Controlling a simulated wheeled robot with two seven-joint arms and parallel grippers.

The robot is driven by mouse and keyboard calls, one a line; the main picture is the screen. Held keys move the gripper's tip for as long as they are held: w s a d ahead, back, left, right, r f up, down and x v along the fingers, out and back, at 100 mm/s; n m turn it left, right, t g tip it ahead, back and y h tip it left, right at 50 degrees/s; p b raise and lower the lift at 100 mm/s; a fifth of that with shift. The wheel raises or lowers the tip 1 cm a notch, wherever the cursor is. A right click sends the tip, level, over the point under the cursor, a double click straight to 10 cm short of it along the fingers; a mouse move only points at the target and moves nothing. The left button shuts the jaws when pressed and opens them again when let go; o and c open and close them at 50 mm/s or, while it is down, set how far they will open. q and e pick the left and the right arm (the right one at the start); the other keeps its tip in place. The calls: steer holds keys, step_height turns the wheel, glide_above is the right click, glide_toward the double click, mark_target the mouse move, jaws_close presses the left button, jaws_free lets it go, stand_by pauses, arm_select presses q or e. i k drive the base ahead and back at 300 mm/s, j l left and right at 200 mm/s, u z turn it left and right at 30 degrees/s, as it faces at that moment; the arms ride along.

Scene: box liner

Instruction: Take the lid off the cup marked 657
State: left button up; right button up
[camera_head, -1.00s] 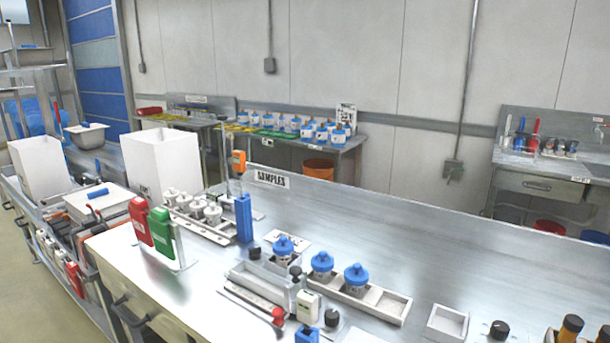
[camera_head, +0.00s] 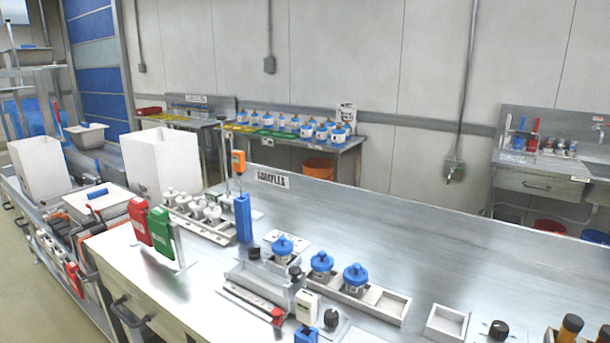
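Three cups with blue lids stand on the near steel bench: a left cup (camera_head: 283,247) on the small device at the bench's middle, a middle cup (camera_head: 321,264) and a right cup (camera_head: 355,276) in a white rack (camera_head: 386,301). All three lids are on. Any number on the cups is too small to read, so I cannot tell which is 657. More blue-lidded cups (camera_head: 308,131) stand in a row on the back table. Neither of my grippers shows in the view.
Red (camera_head: 140,221) and green (camera_head: 161,237) holders and a blue block (camera_head: 243,217) stand left of the cups. White-capped jars (camera_head: 196,207) fill another rack. An empty white tray (camera_head: 446,322) and dark-capped bottles (camera_head: 569,328) are at right. The bench behind the cups is clear.

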mark_target(282, 247)
steer(key=i+j+z, duration=0.2)
steer(key=j, duration=0.4)
steer(key=j+z, duration=0.2)
steer(key=j, duration=0.45)
steer(key=i+j+z, duration=0.2)
steer(key=j, duration=0.45)
steer(key=k, duration=0.05)
